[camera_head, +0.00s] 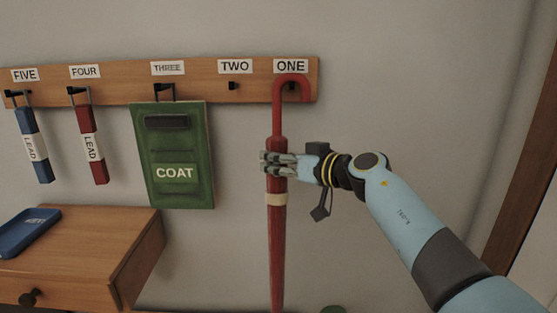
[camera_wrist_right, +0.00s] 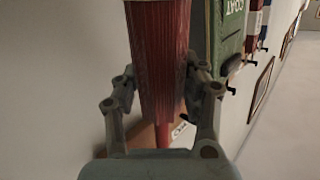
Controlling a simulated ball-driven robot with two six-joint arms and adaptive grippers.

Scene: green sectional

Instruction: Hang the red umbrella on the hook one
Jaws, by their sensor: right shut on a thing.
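The red umbrella (camera_head: 276,220) is upright in front of the wall, its curved handle (camera_head: 290,82) level with the hook marked ONE (camera_head: 291,86). The handle's crook overlaps that hook in the head view; I cannot tell whether it bears on it. My right gripper (camera_head: 277,164) is shut on the umbrella's upper body, above its pale band. In the right wrist view the umbrella (camera_wrist_right: 160,60) stands between the two fingers (camera_wrist_right: 163,95). My left gripper is not in view.
The wooden hook rail (camera_head: 200,80) also has an empty hook TWO (camera_head: 233,86). A green COAT item (camera_head: 173,150), a red lead (camera_head: 90,145) and a blue lead (camera_head: 33,145) hang to the left. A wooden cabinet (camera_head: 120,235) with a blue tray-like item (camera_head: 28,232) stands lower left.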

